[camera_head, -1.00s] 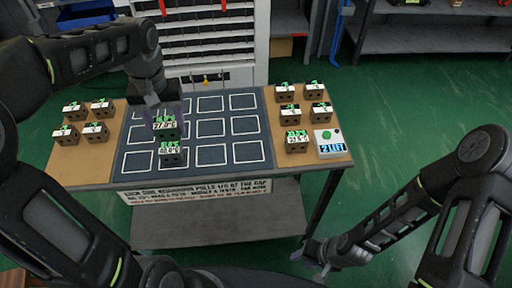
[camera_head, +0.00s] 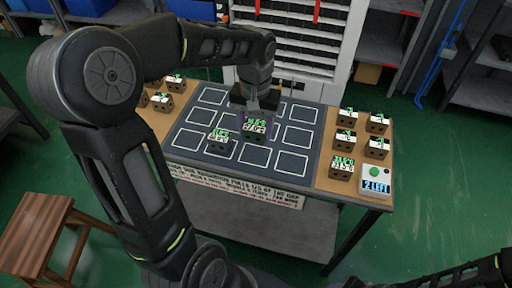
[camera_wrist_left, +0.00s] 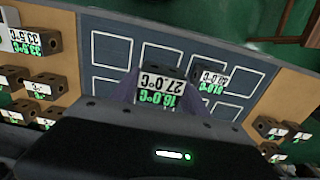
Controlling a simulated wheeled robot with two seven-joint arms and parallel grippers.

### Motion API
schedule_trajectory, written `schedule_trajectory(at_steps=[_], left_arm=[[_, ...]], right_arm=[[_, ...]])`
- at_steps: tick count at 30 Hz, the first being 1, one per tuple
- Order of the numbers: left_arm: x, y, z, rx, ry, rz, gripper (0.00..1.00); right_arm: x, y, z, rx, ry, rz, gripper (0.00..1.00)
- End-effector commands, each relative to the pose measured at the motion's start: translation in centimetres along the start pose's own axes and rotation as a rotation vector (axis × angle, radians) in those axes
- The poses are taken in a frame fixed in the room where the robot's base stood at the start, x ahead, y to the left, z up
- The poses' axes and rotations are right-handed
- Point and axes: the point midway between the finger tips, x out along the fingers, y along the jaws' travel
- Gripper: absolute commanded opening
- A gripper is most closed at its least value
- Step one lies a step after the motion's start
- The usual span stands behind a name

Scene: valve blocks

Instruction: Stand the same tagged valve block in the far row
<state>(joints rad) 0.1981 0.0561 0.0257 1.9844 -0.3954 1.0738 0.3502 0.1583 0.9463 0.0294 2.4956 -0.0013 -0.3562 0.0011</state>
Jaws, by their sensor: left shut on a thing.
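My left gripper (camera_head: 255,112) is shut on a dark valve block (camera_head: 255,131) with a green-lettered top and a white tag that reads 27.0°C in the left wrist view (camera_wrist_left: 160,86). The block is upright over the middle part of the dark gridded board (camera_head: 178,143); I cannot tell whether it touches the board. A second tagged block (camera_head: 218,143), marked 40.0°C, stands in a near-row cell to its left; it also shows in the left wrist view (camera_wrist_left: 210,74). The far-row cells I can see are empty, partly hidden by my arm. My right gripper is out of view.
Several blocks stand on the right tan strip (camera_head: 326,165), including a tagged one (camera_head: 342,167). More blocks (camera_head: 162,101) stand on the left strip, partly hidden by my arm. A wooden stool (camera_head: 40,230) stands lower left.

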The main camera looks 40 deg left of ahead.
Motion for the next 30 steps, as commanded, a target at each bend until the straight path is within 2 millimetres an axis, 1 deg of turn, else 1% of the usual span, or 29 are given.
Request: schedule_trajectory(at_steps=[3,6,9,17,20,26,30], left_arm=[[1.9,0.0,0.0,0.001,-0.001,-0.001,0.0],[3.0,0.0,-0.1,0.001,0.0,0.0,0.0],[3.3,0.0,-0.1,0.0,0.003,0.0,0.0],[3.4,0.0,-0.1,0.001,0.003,0.0,0.0],[4.1,0.0,0.0,0.001,0.0,0.0,0.0],[6.6,0.0,0.0,0.001,0.0,0.0,0.0],[7.1,0.0,-0.1,0.001,0.003,0.0,0.0]], right_arm=[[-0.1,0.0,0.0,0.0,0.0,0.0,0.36],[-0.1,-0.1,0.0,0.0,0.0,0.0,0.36],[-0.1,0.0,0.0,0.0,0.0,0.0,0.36],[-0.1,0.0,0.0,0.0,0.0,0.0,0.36],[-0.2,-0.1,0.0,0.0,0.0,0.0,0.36],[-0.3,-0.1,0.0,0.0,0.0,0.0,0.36],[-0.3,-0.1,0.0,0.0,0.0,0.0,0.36]])
